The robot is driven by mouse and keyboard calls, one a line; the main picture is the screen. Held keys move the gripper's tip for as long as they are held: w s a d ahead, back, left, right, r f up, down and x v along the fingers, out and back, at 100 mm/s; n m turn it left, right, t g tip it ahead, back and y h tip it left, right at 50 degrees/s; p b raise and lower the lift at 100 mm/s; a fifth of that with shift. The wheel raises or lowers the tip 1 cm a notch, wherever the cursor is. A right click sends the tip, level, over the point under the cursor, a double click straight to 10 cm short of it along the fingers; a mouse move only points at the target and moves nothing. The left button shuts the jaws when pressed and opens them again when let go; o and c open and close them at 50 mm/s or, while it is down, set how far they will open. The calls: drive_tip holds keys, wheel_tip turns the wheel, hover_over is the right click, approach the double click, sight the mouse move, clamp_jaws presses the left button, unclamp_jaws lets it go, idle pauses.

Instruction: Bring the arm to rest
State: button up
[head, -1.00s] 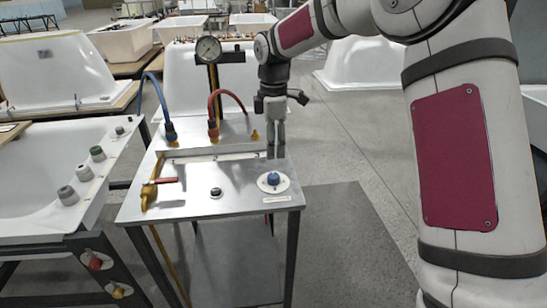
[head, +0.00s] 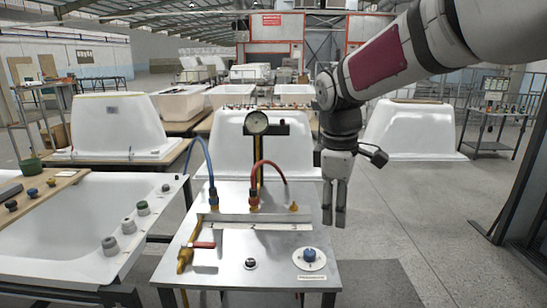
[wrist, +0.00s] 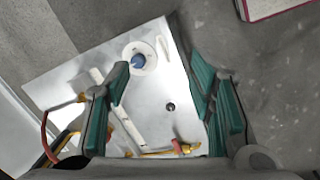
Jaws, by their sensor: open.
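My gripper (head: 336,205) hangs pointing down at the right edge of the metal test table (head: 220,275) in the head view. In the wrist view my gripper (wrist: 165,95) has its two green-padded fingers apart, with nothing between them but the table top further below. The arm reaches in from the upper right. The table carries a blue knob on a white disc (head: 310,259), a small dark button (head: 250,264) and a yellow valve with a red lever (head: 187,256). The blue knob also shows in the wrist view (wrist: 138,59).
A pressure gauge (head: 256,123) stands on a post at the table's back, with a blue hose (head: 207,165) and a red hose (head: 270,166). A white tub (head: 60,215) with grey fittings is at left. More tub shells stand behind. Open floor (head: 420,215) lies to the right.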

drive_tip(key=s+d+r+m+t+p, duration=0.1)
drive_tip(key=s+m, duration=0.5)
drive_tip(key=s, duration=0.8)
drive_tip(key=s+d+r+m+t+y+p, duration=0.1)
drive_tip(key=s+m, duration=0.6)
drive_tip(key=s, duration=0.8)
drive_tip(key=shift+d+r+t+p, duration=0.6)
drive_tip(key=shift+d+r, duration=0.4)
drive_tip(key=shift+d, duration=0.65)
